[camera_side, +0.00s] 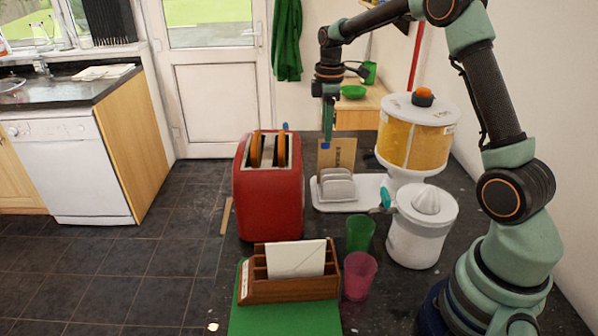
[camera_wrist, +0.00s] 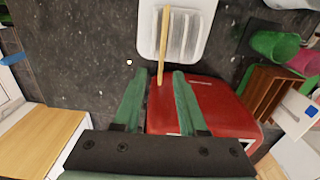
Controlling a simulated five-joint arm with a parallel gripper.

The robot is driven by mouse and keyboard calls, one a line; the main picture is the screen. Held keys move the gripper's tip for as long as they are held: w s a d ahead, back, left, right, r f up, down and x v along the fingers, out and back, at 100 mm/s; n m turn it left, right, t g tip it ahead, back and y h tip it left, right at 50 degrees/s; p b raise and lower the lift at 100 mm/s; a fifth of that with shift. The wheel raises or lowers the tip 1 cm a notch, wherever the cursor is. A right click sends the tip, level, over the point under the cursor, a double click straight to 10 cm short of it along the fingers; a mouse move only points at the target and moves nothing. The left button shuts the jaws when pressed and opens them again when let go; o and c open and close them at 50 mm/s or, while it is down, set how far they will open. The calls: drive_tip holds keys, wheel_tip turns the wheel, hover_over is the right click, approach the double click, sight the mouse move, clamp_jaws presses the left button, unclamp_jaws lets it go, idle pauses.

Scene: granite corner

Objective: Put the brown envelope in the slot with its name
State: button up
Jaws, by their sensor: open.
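In the wrist view the envelope (camera_wrist: 164,45) shows edge-on as a thin tan strip. My gripper (camera_side: 328,142) points down at the envelope's top. In the wrist view its open fingers (camera_wrist: 160,74) lie on either side of the strip's near end; I cannot tell whether they touch it. The wooden letter sorter (camera_side: 290,290) stands at the front and holds a white envelope (camera_side: 296,260). Slot names are not readable.
A green cup (camera_side: 360,233), a pink cup (camera_side: 359,277), a white juicer (camera_side: 420,235) and a yellow dispenser (camera_side: 414,140) stand right. A green mat (camera_side: 285,321) lies under the sorter.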

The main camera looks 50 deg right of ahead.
sight(325, 155)
wheel_tip(325, 155, down, 8)
drive_tip(key=shift+a+f, duration=0.15)
drive_tip(key=shift+f, duration=0.05)
idle(0.3)
drive_tip(key=shift+c, duration=0.3)
clamp_jaws()
